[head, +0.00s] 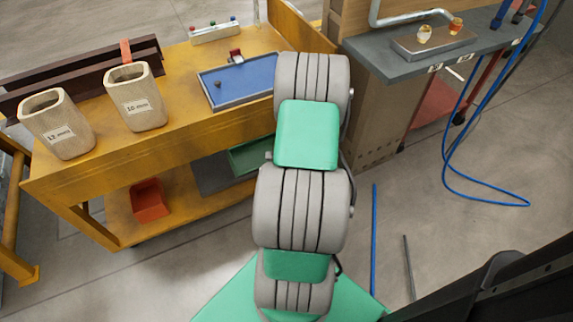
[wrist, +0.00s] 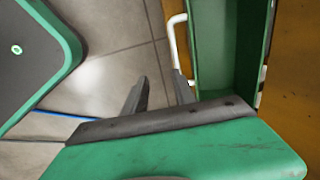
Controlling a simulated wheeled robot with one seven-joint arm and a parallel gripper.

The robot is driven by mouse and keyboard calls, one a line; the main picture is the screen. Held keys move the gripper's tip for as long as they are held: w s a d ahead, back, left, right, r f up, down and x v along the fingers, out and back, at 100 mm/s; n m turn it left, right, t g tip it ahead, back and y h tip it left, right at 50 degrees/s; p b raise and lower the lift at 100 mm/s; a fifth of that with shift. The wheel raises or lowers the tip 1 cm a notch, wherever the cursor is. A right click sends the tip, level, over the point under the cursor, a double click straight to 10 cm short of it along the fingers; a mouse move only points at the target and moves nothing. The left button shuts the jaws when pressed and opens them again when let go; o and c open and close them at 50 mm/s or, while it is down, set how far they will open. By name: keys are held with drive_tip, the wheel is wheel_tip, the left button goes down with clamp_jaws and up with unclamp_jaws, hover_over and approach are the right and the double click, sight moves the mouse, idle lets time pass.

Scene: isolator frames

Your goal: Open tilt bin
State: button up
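The green tilt bin (head: 250,157) sits at the lower level of the yellow cart, partly hidden behind my arm in the head view. In the wrist view the green bin (wrist: 228,50) fills the upper right, and I see into its narrow trough. A white bar handle (wrist: 174,45) stands out from its left side. My gripper (wrist: 157,88) is open, its two dark fingers apart with floor showing between them. The right fingertip is close to the lower end of the handle; I cannot tell if they touch. My gripper is hidden in the head view.
The yellow cart (head: 185,137) carries two wooden containers (head: 134,97) (head: 56,124) and a blue tray (head: 240,80). An orange bin (head: 149,200) is on its lower shelf. A grey-topped bench (head: 400,66) stands at right, with a blue cable (head: 450,170) hanging down to the floor.

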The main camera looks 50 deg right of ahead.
drive_tip(key=shift+s+a+r+p, duration=0.2)
drive_tip(key=shift+s+r+p, duration=0.3)
drive_tip(key=shift+s+a+r+p, duration=0.2)
drive_tip(key=shift+s+r+p, duration=0.25)
drive_tip(key=shift+r, duration=0.05)
drive_tip(key=d+p+v, duration=0.1)
drive_tip(key=p+v, duration=0.1)
drive_tip(key=v, duration=0.5)
drive_tip(key=shift+a+r, duration=0.4)
drive_tip(key=shift+a, duration=0.15)
drive_tip(key=shift+s, duration=0.1)
